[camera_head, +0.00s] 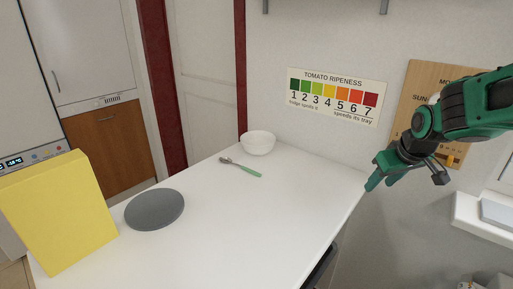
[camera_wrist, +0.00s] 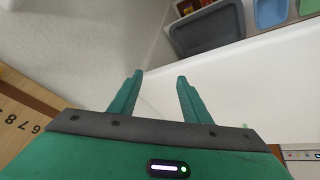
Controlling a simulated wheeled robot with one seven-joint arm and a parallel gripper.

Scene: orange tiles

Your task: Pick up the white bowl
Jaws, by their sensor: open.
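The white bowl (camera_head: 257,143) stands upright near the back corner of the white table, close to the wall, in the head view. My gripper (camera_head: 372,181) is at the right, off the table's right edge, well apart from the bowl. It points down and to the left. In the wrist view my gripper (camera_wrist: 160,75) shows its two green fingers spread with nothing between them. The bowl is not in the wrist view.
A green-handled spoon (camera_head: 241,167) lies in front of the bowl. A grey round plate (camera_head: 155,210) and a tall yellow box (camera_head: 60,212) stand at the left of the white table (camera_head: 250,225). The table's right half is clear.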

